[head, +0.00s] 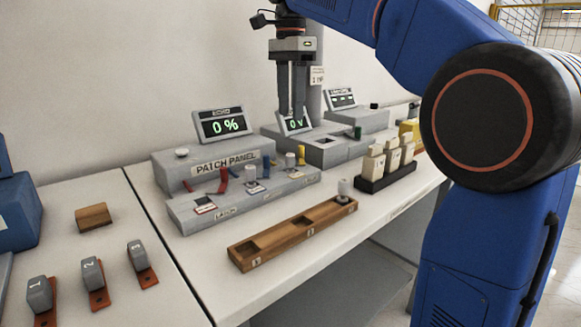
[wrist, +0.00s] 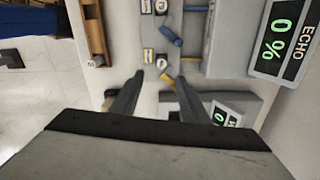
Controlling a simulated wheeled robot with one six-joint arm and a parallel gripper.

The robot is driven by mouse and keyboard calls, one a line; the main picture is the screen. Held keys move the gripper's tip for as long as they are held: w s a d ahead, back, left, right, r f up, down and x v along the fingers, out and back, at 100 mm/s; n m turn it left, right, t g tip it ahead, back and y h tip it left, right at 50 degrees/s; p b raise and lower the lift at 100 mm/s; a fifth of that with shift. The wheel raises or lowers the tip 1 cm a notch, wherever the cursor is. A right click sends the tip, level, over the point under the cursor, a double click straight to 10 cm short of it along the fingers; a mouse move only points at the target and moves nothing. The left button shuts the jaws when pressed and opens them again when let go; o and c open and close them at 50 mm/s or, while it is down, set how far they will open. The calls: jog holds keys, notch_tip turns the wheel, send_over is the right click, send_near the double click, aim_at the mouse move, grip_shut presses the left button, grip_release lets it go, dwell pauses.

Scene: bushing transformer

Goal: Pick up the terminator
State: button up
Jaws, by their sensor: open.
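No label in view names the terminator, so I cannot tell for sure which piece it is. A small pale grey cylinder (head: 343,188) stands upright at the far end of the wooden tray (head: 255,258); it also shows in the wrist view (wrist: 97,61), left of my fingers. Similar grey cylinders stand on the patch panel (head: 240,198), one near its middle (head: 251,172) and one near its right end (head: 290,160). My gripper (head: 291,112) is open and empty, pointing down above the back of the bench. Its spread fingers (wrist: 160,80) also show in the wrist view.
A display reading 0 % (head: 222,124) stands behind the panel. A dark rack of cream blocks (head: 385,182) stands right of the tray. Numbered grey blocks (head: 92,272) and a wooden block (head: 93,217) lie at the left.

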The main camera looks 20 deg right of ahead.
send_over(290, 154)
jog(key=f, duration=0.7)
jog(key=shift+s+f, duration=0.15)
jog(key=shift+s, duration=0.25)
jog(key=shift+w+f, duration=0.15)
jog(key=shift+f, duration=1.1)
jog(key=shift+w+f, duration=0.1)
jog(key=shift+f, duration=1.1)
grip_shut()
